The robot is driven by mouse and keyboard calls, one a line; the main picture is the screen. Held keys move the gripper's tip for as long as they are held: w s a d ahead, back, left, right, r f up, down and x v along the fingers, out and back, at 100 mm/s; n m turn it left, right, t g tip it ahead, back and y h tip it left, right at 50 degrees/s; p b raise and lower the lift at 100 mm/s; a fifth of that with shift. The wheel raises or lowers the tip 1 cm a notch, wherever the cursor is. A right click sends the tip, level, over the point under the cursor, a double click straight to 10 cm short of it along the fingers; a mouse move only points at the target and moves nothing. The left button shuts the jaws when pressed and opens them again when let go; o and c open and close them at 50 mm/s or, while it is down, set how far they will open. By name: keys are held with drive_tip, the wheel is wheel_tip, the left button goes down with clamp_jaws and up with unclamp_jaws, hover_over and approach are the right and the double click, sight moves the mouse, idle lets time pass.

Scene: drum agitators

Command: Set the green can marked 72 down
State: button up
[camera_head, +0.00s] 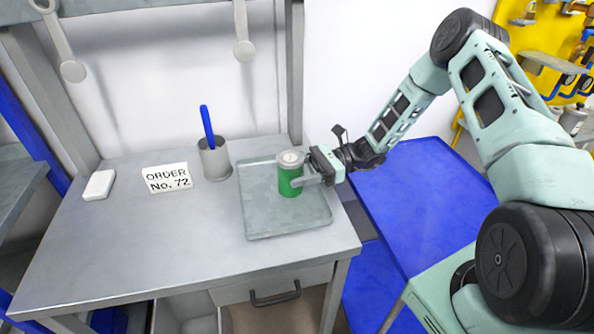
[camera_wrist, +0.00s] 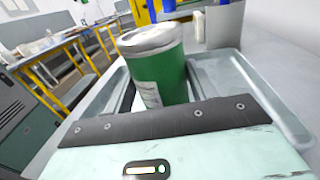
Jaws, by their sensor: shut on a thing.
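The green can (camera_head: 290,177) has a pale grey lid and stands upright over the grey tray (camera_head: 262,228) on the bench. My gripper (camera_head: 303,180) reaches in from the right and is shut on the can. In the wrist view the green can (camera_wrist: 165,77) rises just beyond the gripper's edge, with part of a white label showing. The tray's rim (camera_wrist: 290,118) shows around it. The number on the can cannot be read. I cannot tell whether its base touches the tray.
A white sign reading "ORDER No. 72" (camera_head: 168,178) stands left of a grey cup (camera_head: 215,160) holding a blue stick (camera_head: 207,127). A white block (camera_head: 99,185) lies at the bench's left. The front left of the bench (camera_head: 130,245) is clear. A bench post (camera_head: 294,75) rises behind the tray.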

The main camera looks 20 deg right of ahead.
drive_tip(key=shift+f, duration=0.1)
drive_tip(key=o, duration=1.1)
drive_tip(key=shift+o, duration=0.2)
drive_tip(key=shift+r, duration=0.25)
drive_tip(key=d+b, duration=0.3)
drive_tip(key=d, duration=0.9)
drive_tip(key=shift+s+f, duration=0.15)
drive_tip(key=shift+s, duration=0.25)
